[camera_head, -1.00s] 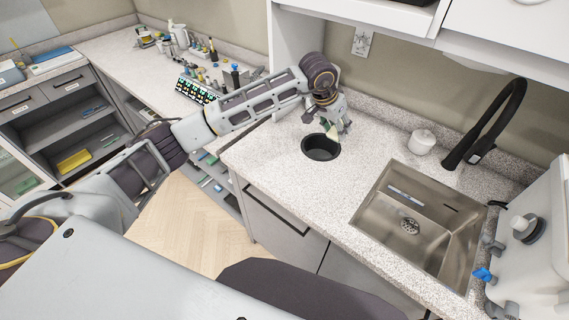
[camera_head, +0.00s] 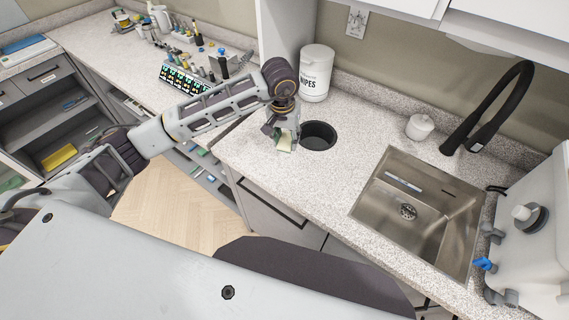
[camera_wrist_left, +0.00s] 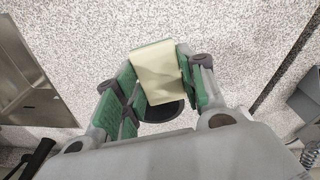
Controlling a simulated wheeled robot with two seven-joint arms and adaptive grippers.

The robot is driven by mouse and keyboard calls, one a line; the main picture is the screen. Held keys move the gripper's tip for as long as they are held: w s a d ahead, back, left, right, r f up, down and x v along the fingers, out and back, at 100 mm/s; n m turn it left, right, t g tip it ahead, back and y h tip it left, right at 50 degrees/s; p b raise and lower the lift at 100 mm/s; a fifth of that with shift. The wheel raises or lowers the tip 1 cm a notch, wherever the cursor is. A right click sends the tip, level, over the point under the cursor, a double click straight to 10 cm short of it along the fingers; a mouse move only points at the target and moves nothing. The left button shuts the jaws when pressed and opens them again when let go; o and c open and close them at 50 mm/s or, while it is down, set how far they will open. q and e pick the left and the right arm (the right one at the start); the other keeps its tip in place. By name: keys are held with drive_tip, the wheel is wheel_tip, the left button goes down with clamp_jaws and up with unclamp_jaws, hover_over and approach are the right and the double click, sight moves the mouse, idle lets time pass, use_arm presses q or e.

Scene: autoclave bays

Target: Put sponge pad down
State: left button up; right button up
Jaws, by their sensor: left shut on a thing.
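The sponge pad (camera_head: 285,142) is a small pale yellow block with a green side. My left gripper (camera_head: 284,134) is shut on it, over the speckled counter just left of the round dark hole (camera_head: 319,136). In the left wrist view the sponge pad (camera_wrist_left: 156,70) sits between the green-padded fingers (camera_wrist_left: 160,85), with its pale face showing. The hole (camera_wrist_left: 163,111) shows partly behind the pad there. I cannot tell whether the pad touches the counter. My right gripper is not in view.
A white wipes tub (camera_head: 316,74) stands behind the hole. The counter (camera_head: 290,185) in front of the hole is clear.

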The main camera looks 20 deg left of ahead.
use_arm(q)
drive_tip(key=shift+s+a+n, duration=0.15)
drive_tip(key=shift+a+n, duration=0.05)
drive_tip(key=shift+n, duration=0.1)
drive_tip(key=shift+g, duration=0.7)
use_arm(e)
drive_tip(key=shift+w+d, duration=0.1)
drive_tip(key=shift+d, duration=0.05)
use_arm(q)
drive_tip(key=shift+f, duration=0.2)
wheel_tip(320, 180, down, 4)
drive_tip(key=shift+f+p, duration=0.15)
drive_tip(key=shift+p, duration=0.55)
drive_tip(key=shift+f, duration=0.8)
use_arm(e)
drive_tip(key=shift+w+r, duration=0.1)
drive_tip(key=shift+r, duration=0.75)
